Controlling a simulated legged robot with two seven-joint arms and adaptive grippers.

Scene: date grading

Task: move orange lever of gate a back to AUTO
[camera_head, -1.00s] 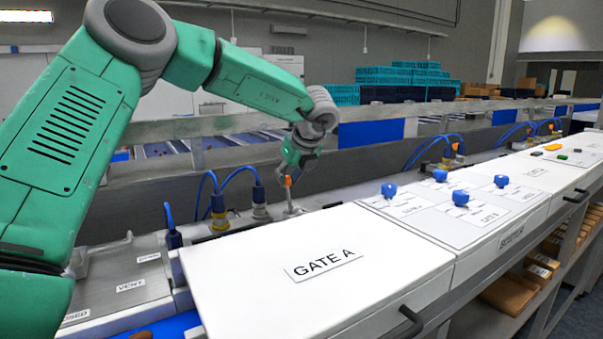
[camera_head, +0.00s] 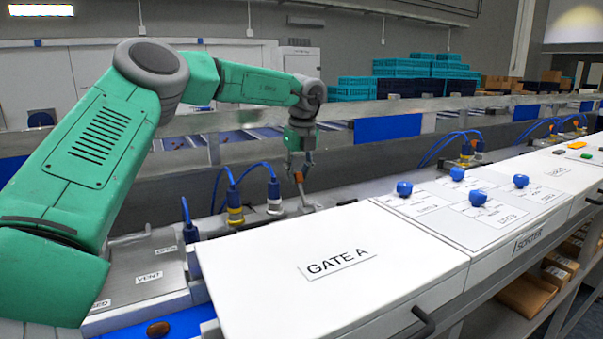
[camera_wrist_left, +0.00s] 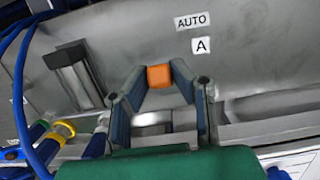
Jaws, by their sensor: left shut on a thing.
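The orange lever (camera_head: 299,177) of gate A stands behind the white GATE A box (camera_head: 400,255). Its metal shaft leans a little, with the orange tip to the left of its foot. My left gripper (camera_head: 298,170) points down and is shut on the lever at its orange tip. In the left wrist view the orange tip (camera_wrist_left: 158,76) sits between the two fingers of my left gripper (camera_wrist_left: 160,90). An AUTO label (camera_wrist_left: 193,20) and an A label (camera_wrist_left: 202,46) are on the grey panel beyond it. My right gripper is not in view.
Blue-cabled connectors (camera_head: 235,212) stand left of the lever, close to my arm. Blue knobs (camera_head: 404,188) stand on a white panel to the right. A metal rail (camera_head: 345,110) runs behind. The top of the GATE A box is clear apart from its label.

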